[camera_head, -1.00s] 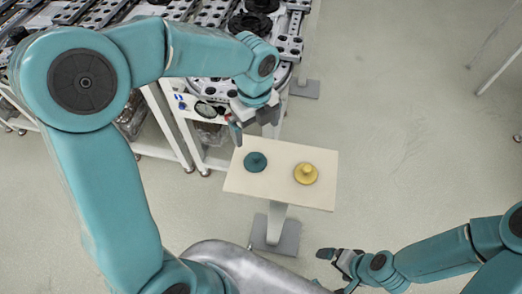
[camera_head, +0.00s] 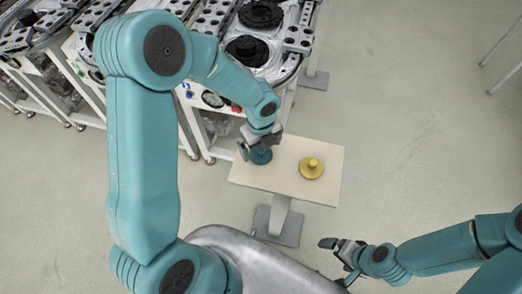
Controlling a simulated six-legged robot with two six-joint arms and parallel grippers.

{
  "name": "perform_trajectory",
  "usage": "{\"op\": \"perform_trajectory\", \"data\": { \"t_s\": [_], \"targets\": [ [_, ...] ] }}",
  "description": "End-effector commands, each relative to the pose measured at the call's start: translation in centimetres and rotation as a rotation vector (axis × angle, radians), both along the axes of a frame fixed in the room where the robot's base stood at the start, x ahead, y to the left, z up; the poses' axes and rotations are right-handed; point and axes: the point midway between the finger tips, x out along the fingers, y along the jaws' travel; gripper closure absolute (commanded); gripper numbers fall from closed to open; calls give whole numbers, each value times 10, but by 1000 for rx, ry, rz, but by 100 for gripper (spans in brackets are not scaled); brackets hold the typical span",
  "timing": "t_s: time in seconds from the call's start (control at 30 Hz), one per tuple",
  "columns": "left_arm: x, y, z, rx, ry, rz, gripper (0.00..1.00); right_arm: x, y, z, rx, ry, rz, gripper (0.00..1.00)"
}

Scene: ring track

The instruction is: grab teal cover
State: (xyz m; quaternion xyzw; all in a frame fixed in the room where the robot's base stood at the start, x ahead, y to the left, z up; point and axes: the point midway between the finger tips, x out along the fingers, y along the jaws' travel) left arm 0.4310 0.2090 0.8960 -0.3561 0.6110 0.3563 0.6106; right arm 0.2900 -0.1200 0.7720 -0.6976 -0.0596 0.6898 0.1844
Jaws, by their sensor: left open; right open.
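The teal cover (camera_head: 261,156) is a small round piece on the left part of a pale table (camera_head: 320,191). My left gripper (camera_head: 255,149) is open right at the teal cover, with its fingers partly hiding the cover's upper side. I cannot tell whether the fingers touch it. My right gripper (camera_head: 335,249) is open and empty at the lower right, away from the table.
A yellow cover (camera_head: 311,168) with a knob sits to the right on the same table. The ring track (camera_head: 215,20) with dark round parts (camera_head: 247,48) stands behind at the upper left.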

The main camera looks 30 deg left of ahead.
Motion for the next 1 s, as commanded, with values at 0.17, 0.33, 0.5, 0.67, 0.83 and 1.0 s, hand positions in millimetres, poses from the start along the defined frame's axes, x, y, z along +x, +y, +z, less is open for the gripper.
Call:
{"op": "perform_trajectory", "data": {
  "t_s": [0.17, 0.33, 0.5, 0.67, 0.83, 1.0],
  "targets": [
    [1, 1, -22, 0, 1, 1, 0, 0, 0, 0, 0, -1, 0, 0],
    [2, 0, -24, 0, -1, 1, 0, 0, 0, 0, 0, 0, 0, 0],
    [2, 0, -24, 0, 0, 1, 29, 0, 0, 0, 0, 0, 0, 0],
    [2, 0, -23, 0, 0, 1, 57, 0, 0, 0, 0, 0, 0, 0],
    [2, 0, -23, 1, 0, 1, 57, 0, 0, 0, 0, 0, 0, 0],
    [2, 1, -15, 2, -2, 2, 57, 0, 0, 1, 0, 0, 0, 0]
  ]
}}
